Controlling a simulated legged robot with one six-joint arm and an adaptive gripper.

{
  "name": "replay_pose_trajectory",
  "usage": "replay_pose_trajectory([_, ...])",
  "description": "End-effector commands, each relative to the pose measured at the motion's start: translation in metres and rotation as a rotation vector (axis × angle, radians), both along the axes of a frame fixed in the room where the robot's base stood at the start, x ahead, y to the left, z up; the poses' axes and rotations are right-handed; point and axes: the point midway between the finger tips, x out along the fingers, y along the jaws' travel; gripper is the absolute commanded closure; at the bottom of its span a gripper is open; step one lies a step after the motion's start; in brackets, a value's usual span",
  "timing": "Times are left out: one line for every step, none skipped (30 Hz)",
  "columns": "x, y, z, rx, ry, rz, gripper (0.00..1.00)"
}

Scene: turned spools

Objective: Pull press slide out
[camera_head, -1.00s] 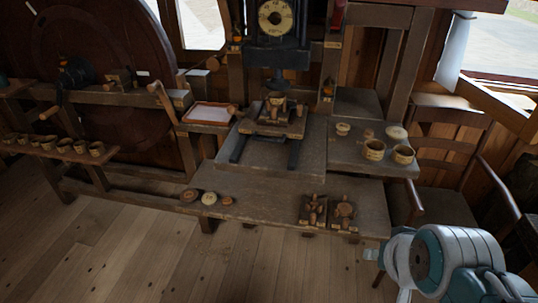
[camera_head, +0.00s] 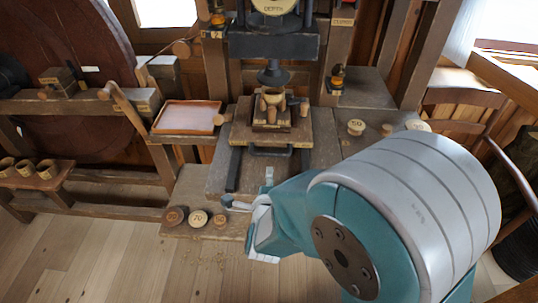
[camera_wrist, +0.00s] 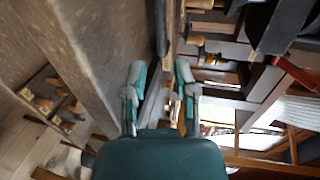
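The press slide (camera_head: 240,137) is a wooden board with a dark handle (camera_head: 270,151) across its front edge. It sits under the press ram (camera_head: 273,74), above two dark rails (camera_head: 234,168). A wooden fixture (camera_head: 272,113) with a small cup-like piece stands on it. My gripper (camera_head: 252,189) is in front of the handle and below it in the head view, apart from it. In the wrist view my gripper (camera_wrist: 160,72) has its two fingers spread, with nothing held between them. I cannot identify the handle in the wrist view.
A shallow tray (camera_head: 187,118) lies left of the press. Small round discs (camera_head: 198,218) lie on the bench's front left. A numbered spool piece (camera_head: 356,127) stands on the right side table. My arm hides much of the bench's right side.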

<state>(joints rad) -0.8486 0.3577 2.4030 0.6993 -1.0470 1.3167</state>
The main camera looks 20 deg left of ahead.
Motion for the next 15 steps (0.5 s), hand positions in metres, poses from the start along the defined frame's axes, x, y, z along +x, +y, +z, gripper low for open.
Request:
replay_pose_trajectory([0.000, 0.003, -0.002, 0.008, -0.005, -0.004, 0.63])
replay_pose_trajectory([0.001, 0.004, -0.003, 0.011, -0.008, -0.007, 0.63])
replay_pose_trajectory([0.003, 0.006, -0.004, 0.012, -0.011, -0.009, 0.63])
replay_pose_trajectory([0.006, 0.007, -0.004, 0.012, -0.011, -0.009, 0.63])
replay_pose_trajectory([0.009, 0.008, -0.005, 0.011, -0.010, -0.010, 0.63])
replay_pose_trajectory([0.015, 0.010, -0.006, 0.010, -0.010, -0.011, 0.63])
replay_pose_trajectory([0.019, 0.011, -0.008, 0.008, -0.009, -0.010, 0.63])
replay_pose_trajectory([0.024, 0.013, -0.009, 0.008, -0.011, -0.009, 0.63])
replay_pose_trajectory([0.031, 0.014, -0.011, 0.007, -0.010, -0.010, 0.63])
replay_pose_trajectory([0.037, 0.016, -0.012, 0.008, -0.011, -0.010, 0.63])
replay_pose_trajectory([0.042, 0.017, -0.013, 0.006, -0.010, -0.010, 0.63])
replay_pose_trajectory([0.050, 0.019, -0.015, 0.007, -0.010, -0.009, 0.63])
replay_pose_trajectory([0.055, 0.020, -0.016, 0.006, -0.010, -0.010, 0.63])
replay_pose_trajectory([0.060, 0.021, -0.017, 0.008, -0.011, -0.010, 0.63])
replay_pose_trajectory([0.067, 0.022, -0.018, 0.007, -0.010, -0.009, 0.63])
